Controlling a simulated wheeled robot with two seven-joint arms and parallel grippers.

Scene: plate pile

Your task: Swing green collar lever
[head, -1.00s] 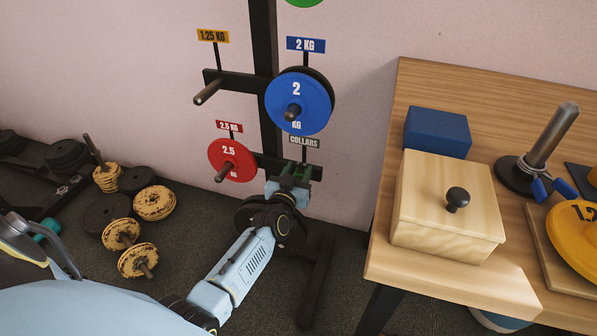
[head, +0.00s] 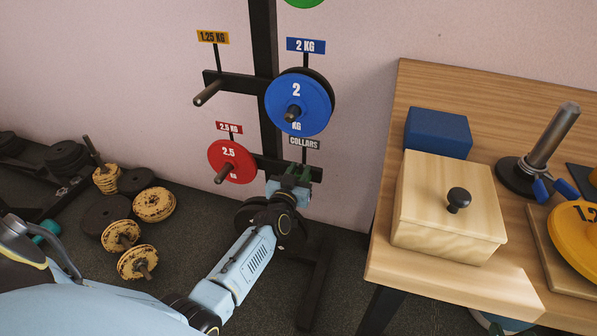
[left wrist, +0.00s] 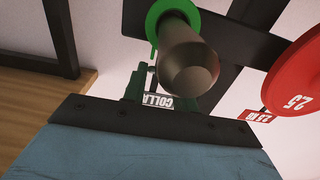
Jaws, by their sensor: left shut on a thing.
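In the head view my left gripper (head: 289,182) is at the rack's lower right arm, just under the COLLARS sign (head: 304,142). There the collar is mostly hidden by the gripper. My right gripper is not in view.
A red 2.5 plate (head: 232,160) hangs just left of my gripper, and a blue 2 KG plate (head: 299,103) hangs above it. A wooden table (head: 390,250) with a lidded box (head: 445,205) stands to the right. Several weights lie on the floor at left.

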